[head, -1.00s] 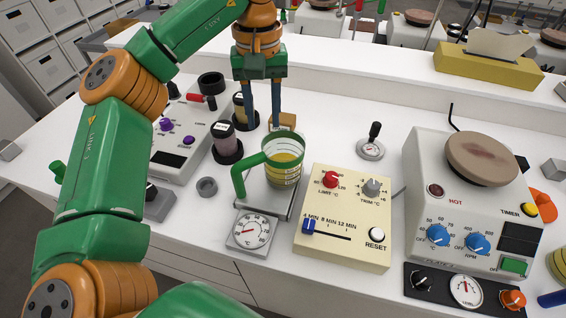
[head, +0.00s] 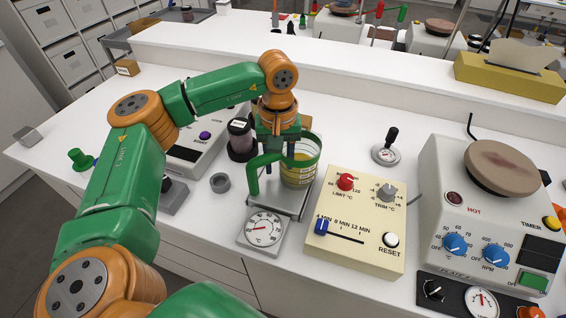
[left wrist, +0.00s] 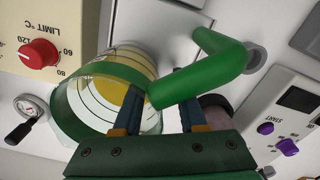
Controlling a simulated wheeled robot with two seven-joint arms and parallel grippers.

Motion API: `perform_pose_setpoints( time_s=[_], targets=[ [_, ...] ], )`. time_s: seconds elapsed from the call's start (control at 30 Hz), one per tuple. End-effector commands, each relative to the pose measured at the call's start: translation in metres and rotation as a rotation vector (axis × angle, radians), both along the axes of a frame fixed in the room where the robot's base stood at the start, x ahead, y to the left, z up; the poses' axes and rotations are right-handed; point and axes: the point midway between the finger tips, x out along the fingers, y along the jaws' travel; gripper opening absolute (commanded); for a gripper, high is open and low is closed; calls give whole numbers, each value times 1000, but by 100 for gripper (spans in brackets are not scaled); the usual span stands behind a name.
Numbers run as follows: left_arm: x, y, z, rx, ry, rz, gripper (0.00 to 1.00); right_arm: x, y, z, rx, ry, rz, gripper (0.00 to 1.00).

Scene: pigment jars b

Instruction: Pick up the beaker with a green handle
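The beaker (head: 302,174) is clear, with a green rim band, a green handle (head: 252,178) and yellow contents. It stands upright on a metal plate (head: 287,205) behind a dial gauge. My left gripper (head: 277,151) points down over the handle side of the beaker. The beaker's glass (left wrist: 125,68) shows beyond the left finger. My right gripper is not in view.
A cream control box (head: 352,220) stands close to the beaker's right. A dark-lidded jar (head: 240,137) is close behind on the left. A small grey ring (head: 220,183) lies left of the handle. A hot plate unit (head: 480,215) stands farther right.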

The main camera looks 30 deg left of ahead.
Motion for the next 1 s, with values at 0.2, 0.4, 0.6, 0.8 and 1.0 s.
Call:
perform_pose_setpoints(
  time_s=[0.2,0.4,0.6,0.8,1.0],
  targets=[
    [0,0,0,0,0,0,0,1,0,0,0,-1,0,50],
    [0,0,0,0,0,0,0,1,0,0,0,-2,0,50],
    [0,0,0,0,0,0,0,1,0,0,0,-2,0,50],
    [0,0,1,0,0,0,0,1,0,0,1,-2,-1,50],
    [0,0,1,0,0,0,0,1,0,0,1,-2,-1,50]
  ],
)
